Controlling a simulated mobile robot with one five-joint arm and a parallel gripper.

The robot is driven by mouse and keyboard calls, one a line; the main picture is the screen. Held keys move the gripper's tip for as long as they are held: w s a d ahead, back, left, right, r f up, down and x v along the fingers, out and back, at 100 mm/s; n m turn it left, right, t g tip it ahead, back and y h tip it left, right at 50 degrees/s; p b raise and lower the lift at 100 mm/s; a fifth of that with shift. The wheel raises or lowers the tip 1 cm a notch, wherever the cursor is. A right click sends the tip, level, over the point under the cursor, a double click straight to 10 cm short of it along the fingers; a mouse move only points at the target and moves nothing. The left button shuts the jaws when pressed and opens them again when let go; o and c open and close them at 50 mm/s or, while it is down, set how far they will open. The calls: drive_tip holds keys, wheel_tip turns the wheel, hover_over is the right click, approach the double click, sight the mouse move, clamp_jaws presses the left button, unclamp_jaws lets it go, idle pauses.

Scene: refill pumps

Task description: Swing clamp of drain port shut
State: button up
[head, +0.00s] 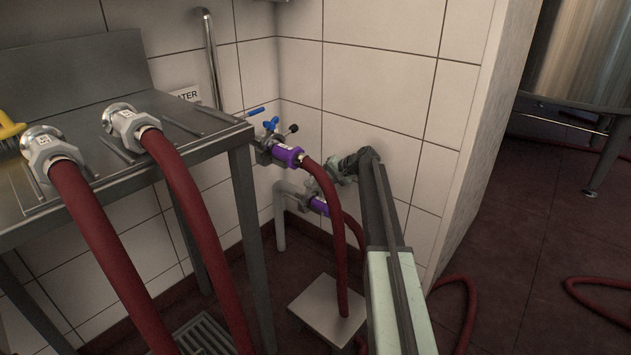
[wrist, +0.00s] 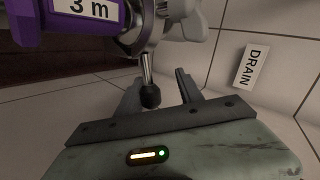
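The drain port clamp (wrist: 146,40) is a metal ring beside a purple hose coupling (wrist: 70,22) labelled "3 m". Its lever ends in a black ball knob (wrist: 150,96). In the head view the lower purple coupling (head: 319,206) sits low by the wall, partly hidden by my arm. My gripper (wrist: 160,88) is open in the wrist view, with the knob showing between its two fingers, nearer the left one. I cannot tell whether a finger touches the knob. In the head view my gripper (head: 348,164) is at the port, its fingers hard to make out.
A "DRAIN" sign (wrist: 247,67) is on the tiled wall at right. Above the drain port is another purple coupling (head: 287,155) with blue handles. A steel table (head: 215,138) with two hose ends stands at left. Red hoses (head: 470,300) run over the floor.

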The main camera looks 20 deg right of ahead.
drive_tip(key=p+v, duration=0.4)
drive_tip(key=v, duration=0.3)
drive_tip(key=shift+s+d+r+p, duration=0.15)
drive_tip(key=shift+s+r+p, duration=0.1)
drive_tip(key=shift+p, duration=0.15)
